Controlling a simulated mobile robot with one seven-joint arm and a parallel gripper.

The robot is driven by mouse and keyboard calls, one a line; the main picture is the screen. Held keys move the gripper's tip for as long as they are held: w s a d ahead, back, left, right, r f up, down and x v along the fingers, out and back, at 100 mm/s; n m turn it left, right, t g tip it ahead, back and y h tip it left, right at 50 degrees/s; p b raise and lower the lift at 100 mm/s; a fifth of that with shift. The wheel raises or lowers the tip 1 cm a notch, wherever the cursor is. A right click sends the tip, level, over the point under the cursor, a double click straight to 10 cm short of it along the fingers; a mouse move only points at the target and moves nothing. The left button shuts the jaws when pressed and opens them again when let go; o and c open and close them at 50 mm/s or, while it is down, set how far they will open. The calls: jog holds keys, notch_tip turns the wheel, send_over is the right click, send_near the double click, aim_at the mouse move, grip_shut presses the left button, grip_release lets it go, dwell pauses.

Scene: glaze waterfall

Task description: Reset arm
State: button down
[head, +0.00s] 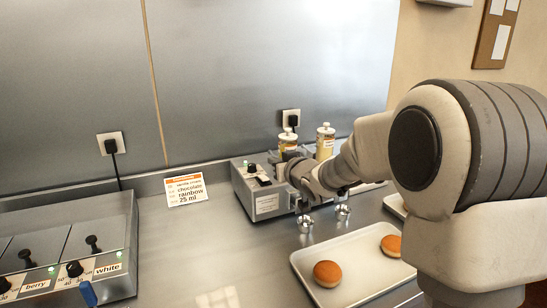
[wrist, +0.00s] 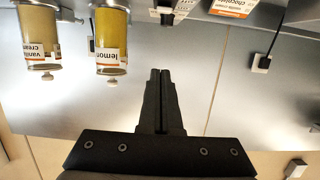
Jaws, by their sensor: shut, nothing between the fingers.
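My gripper (wrist: 160,74) shows in the wrist view with its two black fingers pressed together and nothing between them. In the head view my arm reaches in from the right, and its wrist end is over the grey metal dispenser (head: 265,203) at the back of the counter. The fingers are hard to make out there. In the wrist view, which looks upside down, a lemon bottle (wrist: 110,42) and a vanilla cream bottle (wrist: 39,38) are to the left of the fingers, apart from them.
A pale tray (head: 322,250) with two buns, one at the front (head: 327,273) and one partly behind my arm (head: 391,245), lies before the dispenser. An order card (head: 185,190) stands by the wall. A metal unit with levers (head: 120,230) is at left.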

jog(key=s+d+r+m+g+h+p, duration=0.1)
jog(key=s+d+r+m+h, duration=0.15)
jog(key=s+d, duration=0.4)
jog(key=s+d+r+m+g+h+p, duration=0.1)
jog(key=s+d+r+g+h+p, duration=0.2)
jog(key=s, duration=0.7)
jog(key=s+d+f+g, duration=0.1)
jog(key=s+g, duration=0.1)
jog(key=s, duration=1)
jog(key=s+d+f+g+p, duration=0.1)
jog(key=s+g, duration=0.1)
jog(key=s, duration=1)
jog(key=shift+s+d+f+m, duration=0.2)
jog(key=shift+d+f+m, duration=0.2)
jog(key=shift+m, duration=0.05)
jog(key=shift+w+d, duration=0.1)
jog(key=shift+d, duration=0.05)
